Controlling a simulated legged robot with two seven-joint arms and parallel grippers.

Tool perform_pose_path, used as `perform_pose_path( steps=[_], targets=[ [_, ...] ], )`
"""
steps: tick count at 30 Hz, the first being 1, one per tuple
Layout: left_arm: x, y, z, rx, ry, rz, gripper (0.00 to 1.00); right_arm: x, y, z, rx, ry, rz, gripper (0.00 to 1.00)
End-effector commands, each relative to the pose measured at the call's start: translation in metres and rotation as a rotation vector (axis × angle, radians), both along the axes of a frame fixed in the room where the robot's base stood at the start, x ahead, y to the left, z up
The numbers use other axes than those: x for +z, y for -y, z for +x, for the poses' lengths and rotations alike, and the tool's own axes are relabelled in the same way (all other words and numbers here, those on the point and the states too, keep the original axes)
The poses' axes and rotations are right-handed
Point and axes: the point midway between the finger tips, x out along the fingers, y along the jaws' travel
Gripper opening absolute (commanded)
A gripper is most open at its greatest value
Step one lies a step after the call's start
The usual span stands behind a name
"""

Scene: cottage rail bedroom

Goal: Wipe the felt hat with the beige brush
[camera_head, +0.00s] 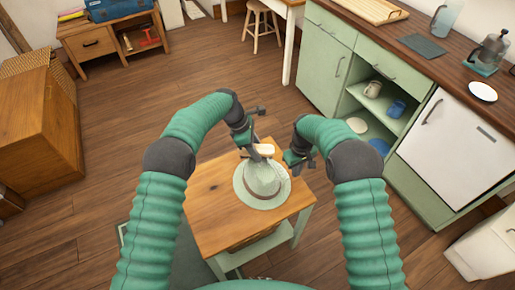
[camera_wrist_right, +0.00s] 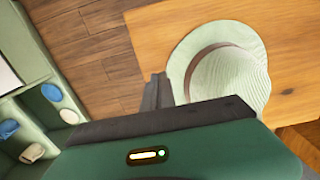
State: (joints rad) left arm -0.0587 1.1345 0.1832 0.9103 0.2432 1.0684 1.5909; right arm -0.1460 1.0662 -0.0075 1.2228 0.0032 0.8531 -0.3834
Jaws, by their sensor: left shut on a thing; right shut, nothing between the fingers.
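The pale green felt hat (camera_head: 262,182) with a brown band lies brim down on the small wooden table, and fills the upper right of the right wrist view (camera_wrist_right: 232,72). My left gripper (camera_head: 254,150) is shut on the beige brush (camera_head: 266,149), at the hat's far edge. I cannot tell whether the brush touches the hat. Fingers partly cover the brush, and it does not show in the right wrist view. My right gripper (camera_head: 299,160) is shut and empty, just right of the hat's far side; its dark fingers (camera_wrist_right: 158,92) show beside the brim in the wrist view.
The table (camera_head: 212,205) has bare wood left of the hat. A green cabinet (camera_head: 327,55) with open shelves of dishes stands at the right. A wooden chest (camera_head: 35,130) stands at the left. The floor beyond the table is clear.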

Motion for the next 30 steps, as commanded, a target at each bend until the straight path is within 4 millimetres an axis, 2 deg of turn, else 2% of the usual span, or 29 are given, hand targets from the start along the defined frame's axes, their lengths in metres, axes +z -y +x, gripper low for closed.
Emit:
perform_pose_path(
  steps=[26, 30],
  targets=[
    [-0.017, 0.0, 0.0, 0.0, 0.0, 0.0, 0.09, 0.0, 0.0, 0.0, 0.0, 0.0, 0.0, 0.0],
    [-0.016, 0.004, -0.007, -0.002, 0.0, 0.0, 0.09, 0.0, 0.0, 0.0, 0.0, 0.0, 0.0, 0.0]
  ],
)
